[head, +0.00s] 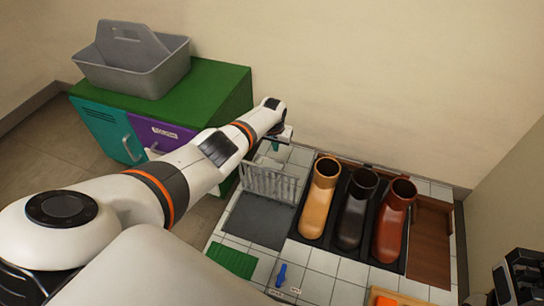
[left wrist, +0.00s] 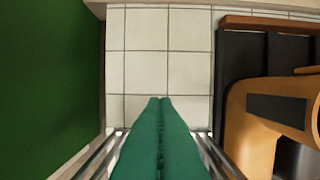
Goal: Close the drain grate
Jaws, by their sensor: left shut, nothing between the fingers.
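The drain grate (head: 270,184), a light grey barred panel, stands raised at the back edge of a dark grey drain area (head: 258,219) in the tiled floor. My left gripper (head: 276,145) is just behind and above the grate in the head view. In the left wrist view its green fingers (left wrist: 160,100) are shut together with nothing between them. Grate bars (left wrist: 98,155) show on both sides of the fingers, partly hidden by them. I cannot tell whether they touch. Part of my right gripper (head: 518,278) shows at the lower right; its fingers are not clear.
Orange, black and brown boots (head: 319,200) stand on a dark tray right of the drain. A green-topped cabinet (head: 205,92) with a grey caddy (head: 132,62) is at left. A green mat (head: 232,260) and a blue object (head: 281,274) lie in front. White tiles behind the grate are clear.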

